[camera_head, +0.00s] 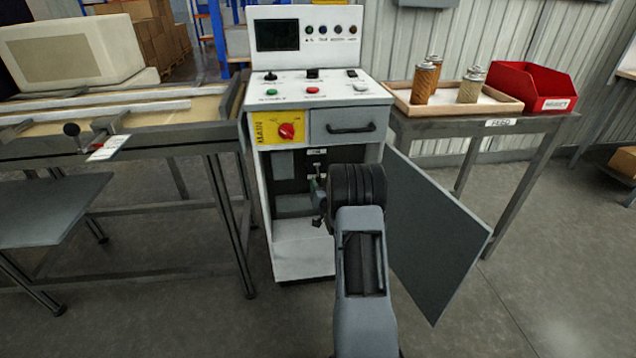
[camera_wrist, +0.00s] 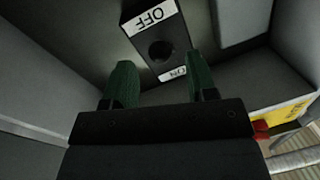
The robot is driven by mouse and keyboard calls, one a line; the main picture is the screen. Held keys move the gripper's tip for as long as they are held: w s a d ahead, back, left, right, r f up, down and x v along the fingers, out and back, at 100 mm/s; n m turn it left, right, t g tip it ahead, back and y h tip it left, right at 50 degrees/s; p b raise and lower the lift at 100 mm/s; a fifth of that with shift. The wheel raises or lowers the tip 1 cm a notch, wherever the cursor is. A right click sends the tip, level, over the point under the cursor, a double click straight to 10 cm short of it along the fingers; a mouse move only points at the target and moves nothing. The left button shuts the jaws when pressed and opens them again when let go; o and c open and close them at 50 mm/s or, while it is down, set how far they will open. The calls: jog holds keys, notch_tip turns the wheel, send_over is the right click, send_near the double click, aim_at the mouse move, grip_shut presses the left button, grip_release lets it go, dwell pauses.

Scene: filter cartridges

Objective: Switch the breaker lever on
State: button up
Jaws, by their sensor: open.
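The breaker (camera_head: 317,164) is a dark block with white labels inside the open cabinet (camera_head: 303,255). In the wrist view the breaker plate (camera_wrist: 178,42) has an upside-down OFF label (camera_wrist: 150,16) at the top and a smaller, partly hidden label (camera_wrist: 173,73) below. The dark round end of the lever (camera_wrist: 161,49) shows between these labels; its tilt is hard to tell. My gripper (camera_wrist: 163,84) is open, with its green fingers either side of the breaker's lower part in that view and nothing seen between them. In the head view my gripper (camera_head: 319,198) is at the cabinet opening, partly hidden by my wrist.
The cabinet door (camera_head: 432,235) hangs open to the right of my arm. A yellow panel with a red MAIN knob (camera_head: 287,131) and a drawer (camera_head: 343,125) are above the opening. A table with canisters (camera_head: 425,80) and a red bin (camera_head: 520,85) stands right.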

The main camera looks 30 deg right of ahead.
aim_at(318, 177)
jog(key=shift+b+x, duration=0.3)
jog(key=shift+x, duration=1.85)
grip_shut()
